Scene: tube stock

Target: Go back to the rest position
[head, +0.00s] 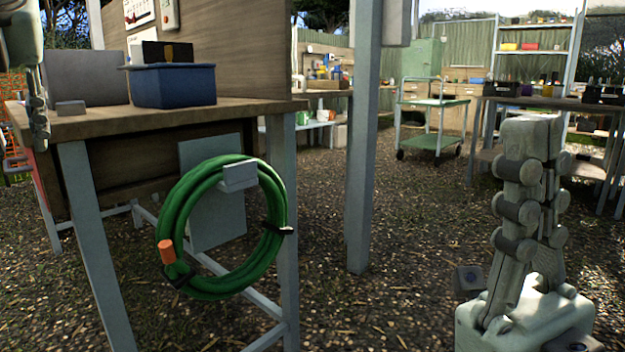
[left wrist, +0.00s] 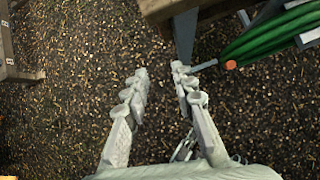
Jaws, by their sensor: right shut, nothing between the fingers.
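My right gripper (head: 536,135) stands upright at the right of the head view, its grey fingers pressed together with nothing between them. It is over the open ground, apart from the bench and the hose. My left gripper (left wrist: 159,70) shows in the left wrist view with its two fingers apart and only ground seen between them. Part of my left gripper also shows at the left edge of the head view (head: 38,115), by the bench's left end. Its fingertips are partly cut off or overlapped there.
A wooden bench (head: 100,122) at left carries a blue bin (head: 173,88) and a grey box (head: 88,78). A coiled green hose (head: 185,205) hangs at its end. A grey post (head: 361,150) stands mid-view. A green cart (head: 436,139) is farther back. Gravel ground (head: 385,300) is clear.

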